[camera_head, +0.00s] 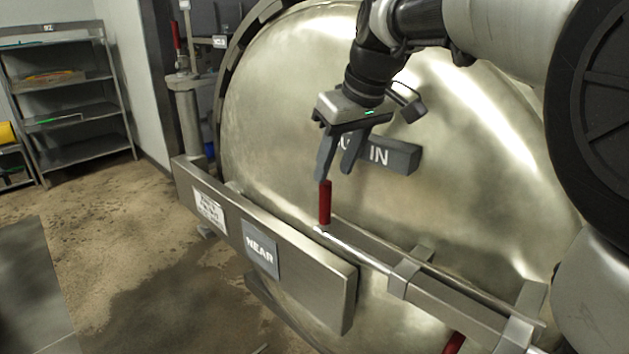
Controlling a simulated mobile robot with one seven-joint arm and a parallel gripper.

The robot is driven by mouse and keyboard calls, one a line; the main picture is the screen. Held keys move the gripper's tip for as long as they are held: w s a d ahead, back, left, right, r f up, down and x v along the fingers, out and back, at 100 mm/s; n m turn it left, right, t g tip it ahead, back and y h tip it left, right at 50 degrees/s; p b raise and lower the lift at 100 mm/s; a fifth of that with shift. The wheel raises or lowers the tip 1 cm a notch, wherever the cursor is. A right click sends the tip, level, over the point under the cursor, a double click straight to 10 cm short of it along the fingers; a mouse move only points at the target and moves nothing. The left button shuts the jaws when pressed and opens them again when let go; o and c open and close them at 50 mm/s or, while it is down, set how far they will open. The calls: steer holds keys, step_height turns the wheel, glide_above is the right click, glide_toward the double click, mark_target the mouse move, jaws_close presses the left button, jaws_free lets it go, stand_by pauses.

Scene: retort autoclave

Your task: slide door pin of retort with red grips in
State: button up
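The retort door (270,110) is a large domed metal disc filling the middle and right of the view. A metal bar with a "NEAR" plate (260,248) runs across its lower front. The door pin is a bright rod (352,250) lying along the bar and passing through brackets. Its upright red grip (325,203) stands at the rod's left end. My gripper (336,177) points down just above the red grip, its two fingers apart with nothing seen between them. The fingertips look close to the grip's top; whether they touch it I cannot tell.
A grey block marked "IN" (393,155) is on the door behind my gripper. Another red grip (453,343) shows at the bottom edge. A red-handled post (188,100) stands left of the door. Shelves (75,118) stand far left; the floor before them is mostly clear.

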mark_target(322, 203)
steer(key=b+x, duration=0.1)
steer(key=x, duration=1)
steer(key=shift+w+a+f+b, duration=0.15)
steer(key=shift+f+b, duration=0.05)
steer(key=shift+b, duration=0.1)
jaws_close()
